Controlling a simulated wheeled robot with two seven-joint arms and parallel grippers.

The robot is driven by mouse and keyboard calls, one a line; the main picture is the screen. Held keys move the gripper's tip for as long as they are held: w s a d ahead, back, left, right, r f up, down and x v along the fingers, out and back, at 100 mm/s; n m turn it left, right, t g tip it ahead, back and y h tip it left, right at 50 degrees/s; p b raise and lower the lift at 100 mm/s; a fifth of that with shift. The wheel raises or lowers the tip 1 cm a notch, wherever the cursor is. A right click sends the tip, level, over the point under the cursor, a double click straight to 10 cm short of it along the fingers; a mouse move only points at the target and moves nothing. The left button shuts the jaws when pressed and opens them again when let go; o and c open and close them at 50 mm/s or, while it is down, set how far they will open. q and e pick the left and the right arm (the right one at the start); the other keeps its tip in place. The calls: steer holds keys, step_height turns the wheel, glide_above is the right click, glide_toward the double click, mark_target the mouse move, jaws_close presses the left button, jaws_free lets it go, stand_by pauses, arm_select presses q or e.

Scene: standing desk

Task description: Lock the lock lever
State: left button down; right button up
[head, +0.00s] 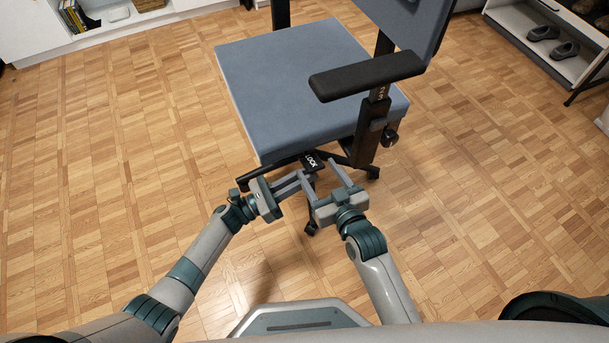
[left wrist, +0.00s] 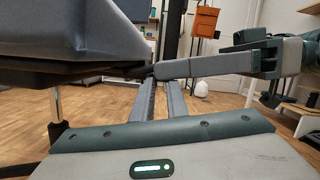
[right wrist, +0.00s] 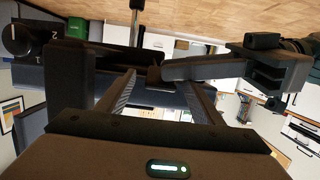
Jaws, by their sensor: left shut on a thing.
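The lock lever (head: 312,161) is a short black paddle with white "LOCK" lettering, under the front edge of the blue-grey chair seat (head: 290,85). My left gripper (head: 302,176) reaches in from the left at the lever; its fingers are close together, shut on the lever's end. The grip itself is partly hidden. In the left wrist view, the left fingertips (left wrist: 160,82) meet dark parts below the seat. My right gripper (head: 323,176) is beside the left one, its two fingers apart. In the right wrist view, the right fingertips (right wrist: 165,75) are apart around a small dark part.
The chair's black armrest (head: 366,75) and its post stand above and right of my grippers. Casters and legs are below. The two grippers are very close together. Parquet floor (head: 120,150) is clear around the chair. A shelf with shoes (head: 545,45) is at the far right.

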arm_select(q)
steer(key=shift+w+a+r, duration=0.25)
steer(key=shift+w+a, duration=0.05)
steer(key=shift+w, duration=0.15)
arm_select(e)
steer(key=shift+s+d+f, duration=0.2)
steer(key=shift+s+f, duration=0.05)
steer(key=shift+f, duration=0.2)
arm_select(q)
steer(key=shift+s+d+f, duration=0.15)
steer(key=shift+s+f, duration=0.1)
steer(key=shift+s, duration=0.05)
arm_select(e)
steer(key=s+r+t+y, duration=0.1)
steer(key=s+r+t, duration=0.2)
steer(key=s+r, duration=0.6)
steer(key=s+r+t+y, duration=0.2)
steer(key=s+r, duration=0.7)
steer(key=r, duration=0.4)
steer(key=shift+s+a+r+m+t, duration=0.15)
steer(key=shift+a+r+m+t, duration=0.15)
steer(key=shift+a+r+t, duration=0.15)
